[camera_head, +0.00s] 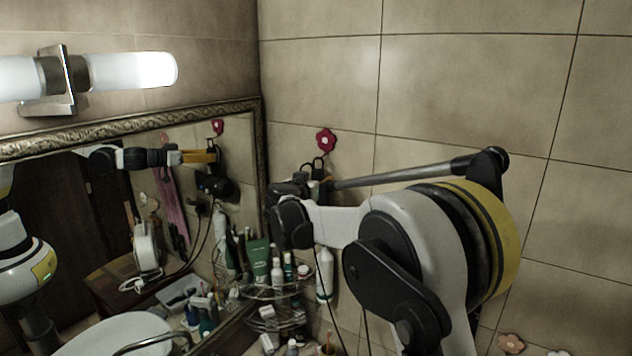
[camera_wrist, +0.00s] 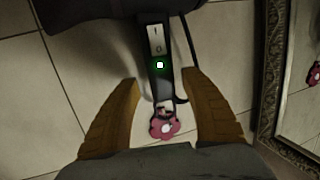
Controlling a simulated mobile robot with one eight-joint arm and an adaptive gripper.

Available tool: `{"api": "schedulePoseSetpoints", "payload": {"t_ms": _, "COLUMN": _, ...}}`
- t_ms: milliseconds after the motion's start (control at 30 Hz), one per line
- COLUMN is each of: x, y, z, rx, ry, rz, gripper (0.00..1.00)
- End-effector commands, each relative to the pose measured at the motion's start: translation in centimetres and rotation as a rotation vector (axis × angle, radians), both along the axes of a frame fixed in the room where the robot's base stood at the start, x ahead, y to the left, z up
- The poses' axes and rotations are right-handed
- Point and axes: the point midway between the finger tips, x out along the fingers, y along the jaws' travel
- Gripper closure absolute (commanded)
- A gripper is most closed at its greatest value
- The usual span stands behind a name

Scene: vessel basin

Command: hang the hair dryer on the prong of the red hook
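The red flower-shaped hook (camera_head: 326,139) is on the tiled wall right of the mirror; it also shows in the wrist view (camera_wrist: 165,126). The black hair dryer (camera_wrist: 156,35) has its switch handle between my gripper's fingers, its narrow end at the hook. A dark loop shows just under the flower, but I cannot see clearly how it sits on the prong. My gripper (camera_wrist: 162,78) is open around the handle, with gaps beside both tan fingertips. In the head view my arm hides most of the dryer; the mirror reflects it hanging below the hook.
A framed mirror (camera_head: 150,118) fills the left wall, with a lamp (camera_head: 130,70) above it. A wire corner shelf (camera_head: 275,292) with several bottles stands below my gripper. A dark cord hangs down there. The tiled wall at right is bare.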

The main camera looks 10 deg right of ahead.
Motion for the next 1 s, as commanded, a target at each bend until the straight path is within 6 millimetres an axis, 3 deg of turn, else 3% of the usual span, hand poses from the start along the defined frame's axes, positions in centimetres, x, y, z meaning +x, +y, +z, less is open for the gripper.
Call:
{"api": "schedulePoseSetpoints", "payload": {"t_ms": 167, "x": -0.8, "y": 0.5, "z": 0.1, "rx": 0.000, "ry": 0.000, "rz": 0.001, "gripper": 0.47}}
{"api": "schedulePoseSetpoints", "payload": {"t_ms": 600, "x": -8.5, "y": 4.9, "z": 1.6, "rx": -0.001, "ry": -0.001, "rz": 0.002, "gripper": 0.47}}
{"api": "schedulePoseSetpoints", "payload": {"t_ms": 767, "x": -10.0, "y": 5.7, "z": 1.8, "rx": -0.001, "ry": 0.000, "rz": 0.001, "gripper": 0.47}}
{"api": "schedulePoseSetpoints", "payload": {"t_ms": 867, "x": -11.0, "y": 5.3, "z": 0.9, "rx": 0.001, "ry": 0.020, "rz": -0.004, "gripper": 0.47}}
{"api": "schedulePoseSetpoints", "payload": {"t_ms": 1000, "x": -14.2, "y": 2.8, "z": -3.5, "rx": 0.010, "ry": 0.113, "rz": -0.014, "gripper": 0.47}}
